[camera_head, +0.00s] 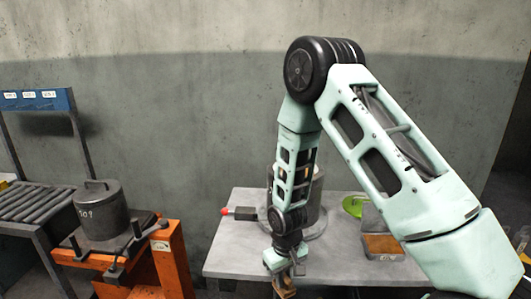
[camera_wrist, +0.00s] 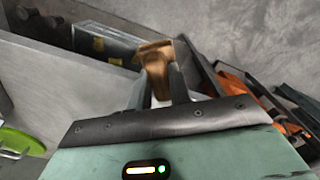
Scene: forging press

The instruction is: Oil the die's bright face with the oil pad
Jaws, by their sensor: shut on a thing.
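My gripper (camera_wrist: 158,72) is shut on a brown, worn-looking block, probably the oil pad (camera_wrist: 156,54), in the wrist view. In the head view, the brown block (camera_head: 287,293) shows at the bottom edge, under my gripper (camera_head: 284,281), in front of the grey table. A dark lidded cylinder (camera_head: 100,212) marked with a number stands on an orange stand at the left. A grey round body (camera_head: 315,212) on the table is partly hidden behind my arm. I cannot tell which of these is the die, and no bright face is clearly seen.
The grey table (camera_head: 228,262) holds a shallow tray with brown contents (camera_head: 382,246), a green round thing (camera_head: 353,206) and a dark block with a red end (camera_head: 240,213). A roller rack (camera_head: 35,203) stands far left, beside the orange stand (camera_head: 165,255).

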